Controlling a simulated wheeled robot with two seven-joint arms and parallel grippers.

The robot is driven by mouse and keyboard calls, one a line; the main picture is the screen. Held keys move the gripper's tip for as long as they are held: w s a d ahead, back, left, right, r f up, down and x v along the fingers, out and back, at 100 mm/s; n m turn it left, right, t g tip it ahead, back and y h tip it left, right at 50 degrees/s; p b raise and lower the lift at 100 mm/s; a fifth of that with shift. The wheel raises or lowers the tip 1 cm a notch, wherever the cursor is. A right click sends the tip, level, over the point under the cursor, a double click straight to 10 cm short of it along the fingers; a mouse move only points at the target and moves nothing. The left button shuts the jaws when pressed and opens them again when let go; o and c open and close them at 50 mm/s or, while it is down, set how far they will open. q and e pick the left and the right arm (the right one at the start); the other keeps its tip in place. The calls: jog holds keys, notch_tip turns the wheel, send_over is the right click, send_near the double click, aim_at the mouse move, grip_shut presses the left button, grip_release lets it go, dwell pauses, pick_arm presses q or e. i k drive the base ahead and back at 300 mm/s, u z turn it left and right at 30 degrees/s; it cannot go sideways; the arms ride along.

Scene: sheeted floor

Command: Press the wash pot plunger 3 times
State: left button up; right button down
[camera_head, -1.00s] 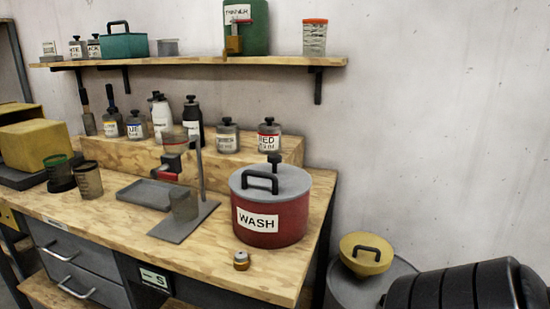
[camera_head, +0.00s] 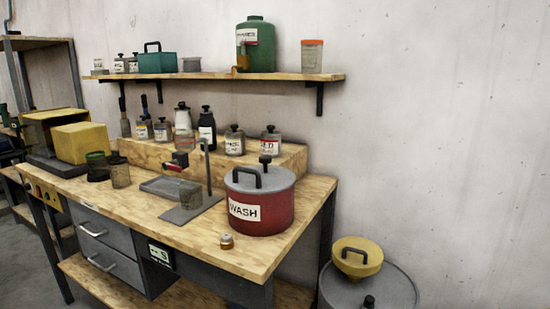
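The wash pot (camera_head: 268,210) is a red round pot with a white WASH label and a grey lid, standing near the right end of the wooden workbench. Its lid has a dark arched handle (camera_head: 243,178) at the front. A short dark knob (camera_head: 265,160), which looks like the plunger, stands up at the back of the lid. Neither of my grippers is in view, and nothing touches the pot.
Several jars line the raised step behind. A drum with a yellow funnel (camera_head: 357,257) stands right of the bench.

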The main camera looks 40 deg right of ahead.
aim_at(265, 160)
jog(key=z, duration=0.8)
jog(key=i, duration=0.5)
